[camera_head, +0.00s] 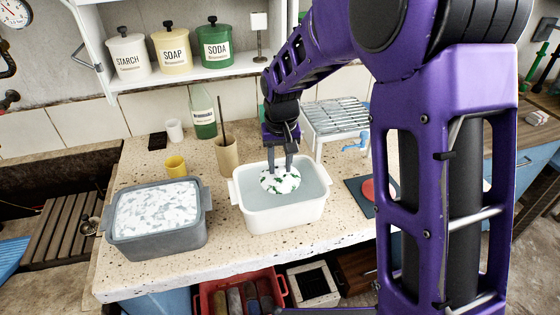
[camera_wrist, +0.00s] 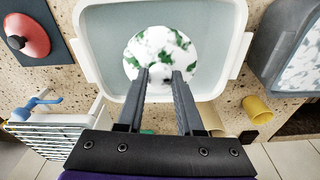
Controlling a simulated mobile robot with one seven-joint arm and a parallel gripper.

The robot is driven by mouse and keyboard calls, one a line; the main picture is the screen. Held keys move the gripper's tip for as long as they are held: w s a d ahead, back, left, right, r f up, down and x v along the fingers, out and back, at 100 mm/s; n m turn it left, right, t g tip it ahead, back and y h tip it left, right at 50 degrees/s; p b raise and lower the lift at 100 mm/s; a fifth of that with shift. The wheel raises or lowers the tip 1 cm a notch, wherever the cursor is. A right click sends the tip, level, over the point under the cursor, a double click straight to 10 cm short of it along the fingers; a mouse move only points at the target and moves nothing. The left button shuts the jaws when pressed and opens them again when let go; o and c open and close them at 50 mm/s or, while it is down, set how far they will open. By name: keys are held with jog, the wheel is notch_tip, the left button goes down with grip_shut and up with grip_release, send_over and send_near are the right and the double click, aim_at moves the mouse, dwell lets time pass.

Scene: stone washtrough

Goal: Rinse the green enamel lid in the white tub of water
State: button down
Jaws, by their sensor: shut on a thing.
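The green enamel lid (camera_head: 280,182) is mostly covered with white suds, with green patches showing through. It also shows in the wrist view (camera_wrist: 160,48). My gripper (camera_head: 279,166) points down and is shut on the lid; the exact part gripped is hard to see. In the wrist view its fingers (camera_wrist: 161,75) reach the lid's near side. The lid is over the middle of the white tub (camera_head: 282,218), within its rim. The tub holds clear grey-blue water (camera_head: 311,183). I cannot tell whether the lid touches the water.
A grey tub (camera_head: 157,242) full of white suds stands left. A yellow cup (camera_head: 176,166), brown holder (camera_head: 227,156) and green bottle (camera_head: 203,112) stand behind. A wire rack (camera_head: 335,115) is at the back right. A red lid (camera_head: 369,191) lies on a dark mat to the right.

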aim_at(280, 174)
jog(key=shift+f+b, duration=1.5)
jog(key=shift+f, duration=1)
jog(key=shift+r, duration=0.15)
jog(key=shift+r+p, duration=2.55)
jog(key=shift+r, duration=0.85)
notch_tip(280, 174, up, 2)
jog(key=shift+r+p, duration=0.2)
jog(key=shift+p, duration=0.75)
jog(key=shift+r, duration=0.8)
jog(key=shift+w, duration=0.15)
